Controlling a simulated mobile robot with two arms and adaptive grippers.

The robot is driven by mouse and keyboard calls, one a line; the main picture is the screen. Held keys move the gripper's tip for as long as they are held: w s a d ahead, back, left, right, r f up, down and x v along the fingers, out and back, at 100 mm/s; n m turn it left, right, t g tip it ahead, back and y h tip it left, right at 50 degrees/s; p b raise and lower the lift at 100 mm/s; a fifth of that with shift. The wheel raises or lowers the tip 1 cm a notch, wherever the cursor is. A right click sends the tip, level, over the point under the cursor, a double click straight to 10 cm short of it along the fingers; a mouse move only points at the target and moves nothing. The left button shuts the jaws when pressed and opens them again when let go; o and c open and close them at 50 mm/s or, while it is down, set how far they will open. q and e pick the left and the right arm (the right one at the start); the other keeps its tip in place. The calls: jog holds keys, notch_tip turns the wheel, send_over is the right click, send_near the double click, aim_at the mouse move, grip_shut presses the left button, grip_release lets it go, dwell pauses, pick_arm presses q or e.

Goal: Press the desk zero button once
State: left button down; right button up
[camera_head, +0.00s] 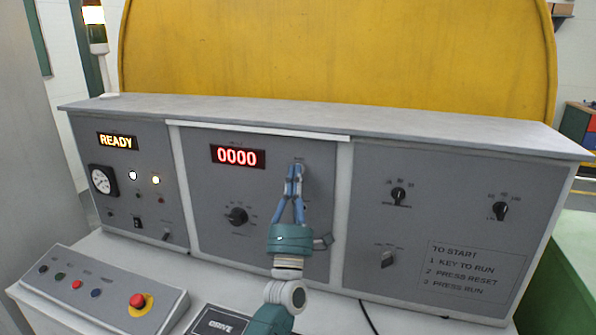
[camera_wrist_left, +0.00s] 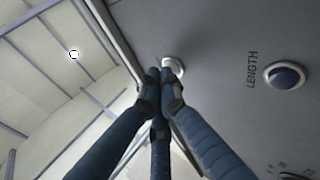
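My left gripper (camera_head: 294,168) has its blue fingers drawn together at the tips, with nothing visible between them. The tips are at the upper right of the middle grey panel, right of the red 0000 display (camera_head: 237,157). In the left wrist view the fingertips (camera_wrist_left: 163,77) overlap a white-ringed round button (camera_wrist_left: 174,64). It is partly hidden, and I cannot read its label or tell whether the tips touch it. A blue button (camera_wrist_left: 287,75) with a pale ring stands apart to the right, beside the word LENGTH. My right gripper is not in view.
A black rotary knob (camera_head: 237,216) is left of my gripper. The left panel has a lit READY sign (camera_head: 117,141) and a gauge (camera_head: 102,180). A sloped box in front carries a red mushroom button (camera_head: 137,300). The right panel has several black switches.

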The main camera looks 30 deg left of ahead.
pick_arm(q)
jog(key=shift+s, duration=0.15)
jog(key=shift+s+d+p, duration=0.2)
jog(key=shift+s+p, duration=0.1)
jog(key=shift+s, duration=0.3)
jog(key=s+p, duration=0.1)
jog(key=s, duration=0.1)
jog(key=s+d, duration=0.1)
jog(key=s, duration=0.2)
jog(key=shift+d+p, duration=0.1)
jog(key=shift+p, duration=0.25)
jog(key=shift+w, duration=0.1)
dwell(0.8)
